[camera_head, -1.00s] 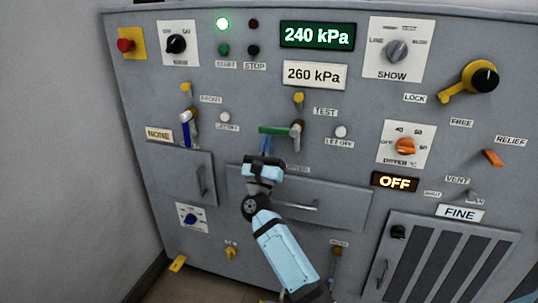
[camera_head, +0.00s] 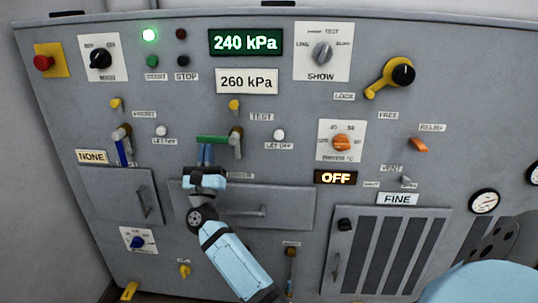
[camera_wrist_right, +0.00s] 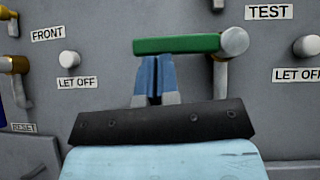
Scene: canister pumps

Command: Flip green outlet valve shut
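The green outlet valve lever (camera_head: 212,139) lies level on the panel, its handle pointing left from a metal pivot (camera_head: 236,140) below the TEST label. In the right wrist view the green handle (camera_wrist_right: 177,45) spans above the fingers, and its pivot (camera_wrist_right: 234,41) is at the right. My right gripper (camera_head: 205,154) is at the handle's underside, left of the pivot. In the wrist view its blue fingertips (camera_wrist_right: 154,65) are together with only a thin dark line between them, nothing held. I cannot tell whether they touch the handle. My left gripper is not in view.
A blue-handled lever (camera_head: 124,148) stands to the left, pointing down. A white LET OFF knob (camera_head: 279,134) sits right of the green lever. A drawer (camera_head: 290,207) with a protruding handle lies below, behind my right arm. Displays (camera_head: 245,42) read 240 and 260 kPa.

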